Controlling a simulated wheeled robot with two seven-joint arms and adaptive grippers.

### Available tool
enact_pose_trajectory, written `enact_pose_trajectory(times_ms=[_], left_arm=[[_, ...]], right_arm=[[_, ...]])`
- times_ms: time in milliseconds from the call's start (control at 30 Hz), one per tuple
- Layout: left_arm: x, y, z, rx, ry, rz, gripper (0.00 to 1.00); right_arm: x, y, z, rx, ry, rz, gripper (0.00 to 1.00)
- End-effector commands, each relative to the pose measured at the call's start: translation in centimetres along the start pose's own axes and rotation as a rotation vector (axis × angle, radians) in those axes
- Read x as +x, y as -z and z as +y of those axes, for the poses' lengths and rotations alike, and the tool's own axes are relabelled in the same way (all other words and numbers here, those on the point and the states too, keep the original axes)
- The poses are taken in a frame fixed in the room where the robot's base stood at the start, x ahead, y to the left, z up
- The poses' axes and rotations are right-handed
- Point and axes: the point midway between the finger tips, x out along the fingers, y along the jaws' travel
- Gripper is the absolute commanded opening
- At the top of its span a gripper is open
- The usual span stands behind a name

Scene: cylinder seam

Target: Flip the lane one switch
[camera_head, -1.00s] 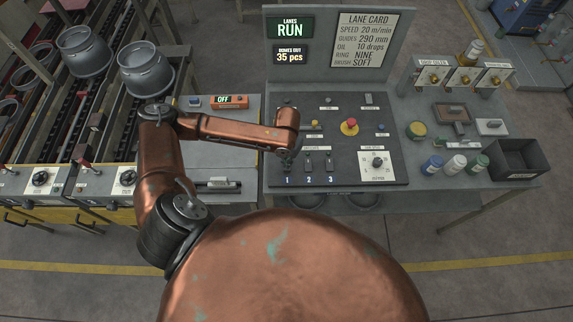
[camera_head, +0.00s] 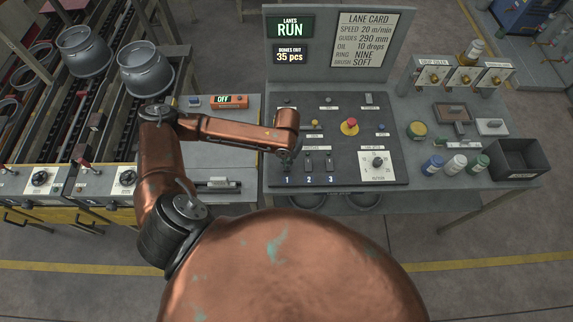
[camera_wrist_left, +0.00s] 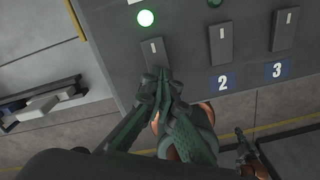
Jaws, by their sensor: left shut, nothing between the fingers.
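The lane one switch (camera_wrist_left: 152,52) is a grey rocker with a white mark, at the left of the switch row in the left wrist view. A green lamp (camera_wrist_left: 146,18) glows just above it. My left gripper (camera_wrist_left: 162,76) is shut and empty, its tips at the near end of this switch; I cannot tell if they touch it. In the head view my left gripper (camera_head: 287,157) is over the number 1 label and its wrist mostly hides that switch. The lane two switch (camera_wrist_left: 221,45) and lane three switch (camera_wrist_left: 285,30) stand to the right.
The panel (camera_head: 400,150) also carries a red mushroom button (camera_head: 349,126) and a rotary dial (camera_head: 377,163). The lanes display (camera_head: 290,27) reads RUN. Small bottles (camera_head: 455,164) and a dark bin (camera_head: 519,160) stand on the right. Conveyors with metal cylinders (camera_head: 146,70) are on the left.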

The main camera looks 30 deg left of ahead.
Motion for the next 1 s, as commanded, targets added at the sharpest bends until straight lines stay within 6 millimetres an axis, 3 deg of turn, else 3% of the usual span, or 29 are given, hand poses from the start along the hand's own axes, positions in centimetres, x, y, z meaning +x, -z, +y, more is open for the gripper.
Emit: enact_pose_trajectory(times_ms=[1000], left_arm=[[1.5, 0.0, 0.0, 0.001, -0.001, 0.000, 0.00]], right_arm=[[0.6, -0.1, -0.1, 0.000, 0.001, 0.000, 0.00]])
